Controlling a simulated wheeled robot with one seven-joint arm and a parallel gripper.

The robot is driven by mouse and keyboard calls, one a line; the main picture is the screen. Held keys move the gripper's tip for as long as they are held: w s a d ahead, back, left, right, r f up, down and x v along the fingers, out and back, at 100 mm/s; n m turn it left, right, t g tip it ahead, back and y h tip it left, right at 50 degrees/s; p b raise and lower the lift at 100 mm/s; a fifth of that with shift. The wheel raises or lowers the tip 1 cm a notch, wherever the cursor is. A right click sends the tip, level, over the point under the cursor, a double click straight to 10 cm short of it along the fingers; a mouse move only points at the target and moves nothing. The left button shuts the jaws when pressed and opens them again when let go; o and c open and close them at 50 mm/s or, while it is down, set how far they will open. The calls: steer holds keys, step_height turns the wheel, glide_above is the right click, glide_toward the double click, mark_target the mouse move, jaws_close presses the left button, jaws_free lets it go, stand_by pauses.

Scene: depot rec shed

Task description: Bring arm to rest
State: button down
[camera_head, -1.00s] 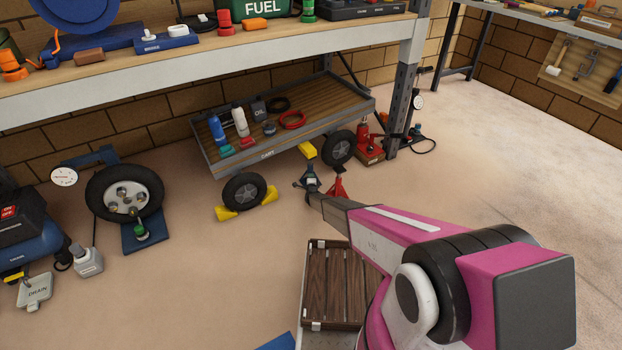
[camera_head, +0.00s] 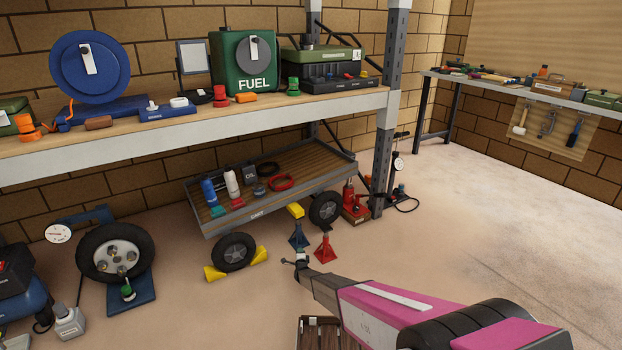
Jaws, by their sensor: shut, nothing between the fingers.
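My gripper (camera_head: 297,258) is at the far end of my pink and grey arm, in the lower middle of the view. It is small in the picture and appears shut and empty. It hangs over the floor in front of the cart (camera_head: 262,213). In the picture its tip lies just below a blue jack stand (camera_head: 299,235) and left of a red jack stand (camera_head: 325,247). No contact with either shows.
A workbench (camera_head: 200,128) carries a green fuel can (camera_head: 243,62) and a blue reel (camera_head: 90,66). A wheel (camera_head: 115,253) stands at left. A slatted wooden crate (camera_head: 318,333) lies below my arm. Open floor (camera_head: 480,230) stretches to the right.

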steer(key=s+d+r+n+g, duration=0.3)
steer(key=s+d+r, duration=0.25)
steer(key=r, duration=0.35)
steer(key=s+d+r+n+g, duration=0.3)
steer(key=s+d+r, duration=0.25)
steer(key=r, duration=0.35)
steer(key=s+d+r+n+g, duration=0.35)
steer(key=s+r, duration=0.25)
steer(key=r, duration=0.3)
steer(key=s+d+r+n+g, duration=0.2)
steer(key=s+d+r, duration=0.2)
steer(key=s+r, duration=0.3)
steer(key=s+d+r+n+g+h, duration=0.1)
steer(key=s+d+r+n+g, duration=0.2)
steer(key=s, duration=1.2)
steer(key=s+d+r+n+g, duration=0.2)
steer(key=s+d+r+g, duration=0.1)
steer(key=s+d+r, duration=0.4)
steer(key=s+r, duration=0.3)
steer(key=s, duration=0.2)
steer(key=shift+d+r+h, duration=0.25)
steer(key=shift+r+h, duration=0.1)
steer(key=shift+h, duration=0.05)
